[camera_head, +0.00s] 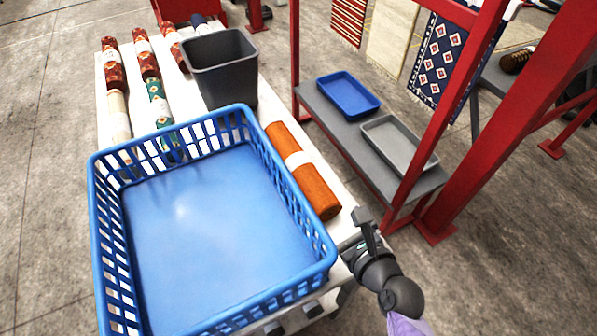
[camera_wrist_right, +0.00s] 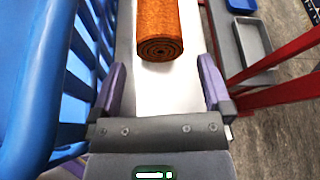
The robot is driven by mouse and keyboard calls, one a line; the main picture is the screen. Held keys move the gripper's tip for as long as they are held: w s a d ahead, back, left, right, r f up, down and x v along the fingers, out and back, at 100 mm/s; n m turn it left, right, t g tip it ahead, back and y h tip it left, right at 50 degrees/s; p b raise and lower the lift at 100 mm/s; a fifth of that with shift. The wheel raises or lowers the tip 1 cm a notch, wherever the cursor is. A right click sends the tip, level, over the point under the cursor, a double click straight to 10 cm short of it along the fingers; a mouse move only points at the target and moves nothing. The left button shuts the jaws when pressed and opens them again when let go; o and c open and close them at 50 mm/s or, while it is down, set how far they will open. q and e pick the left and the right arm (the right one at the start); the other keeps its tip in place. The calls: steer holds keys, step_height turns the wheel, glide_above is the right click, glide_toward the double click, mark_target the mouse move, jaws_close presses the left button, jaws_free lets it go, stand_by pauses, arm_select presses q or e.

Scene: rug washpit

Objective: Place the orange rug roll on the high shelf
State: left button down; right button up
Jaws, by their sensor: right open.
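The orange rug roll (camera_head: 315,190) with a white band lies on the white table, along the right side of the blue basket. Its coiled near end (camera_wrist_right: 160,48) shows in the right wrist view, ahead of my gripper and between the lines of its fingers. My right gripper (camera_head: 362,222) is at the table's near right corner, just short of the roll. In the right wrist view its two fingers (camera_wrist_right: 160,85) are apart with nothing between them. A grey shelf board (camera_head: 345,138) in a red frame stands to the right of the table. My left gripper is out of view.
The large empty blue basket (camera_head: 215,225) borders the roll on the left. The shelf board holds a blue tray (camera_head: 348,93) and a grey tray (camera_head: 399,142). A red post (camera_head: 490,140) rises at right.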

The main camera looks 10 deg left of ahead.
mark_target(330, 212)
steer(key=shift+w+a+f+b, duration=0.35)
steer(key=shift+w+f, duration=0.35)
steer(key=shift+f, duration=0.25)
steer(key=b+x, duration=0.2)
steer(key=x, duration=0.3)
steer(key=shift+f, duration=0.1)
steer(key=shift+w+a+b, duration=0.25)
steer(key=shift+w+b, duration=0.05)
steer(key=shift+b, duration=0.05)
steer(key=c, duration=1.3)
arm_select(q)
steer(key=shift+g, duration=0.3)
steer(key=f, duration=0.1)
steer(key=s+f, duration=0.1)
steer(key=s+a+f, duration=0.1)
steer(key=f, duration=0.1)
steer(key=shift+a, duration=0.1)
arm_select(e)
jaws_close()
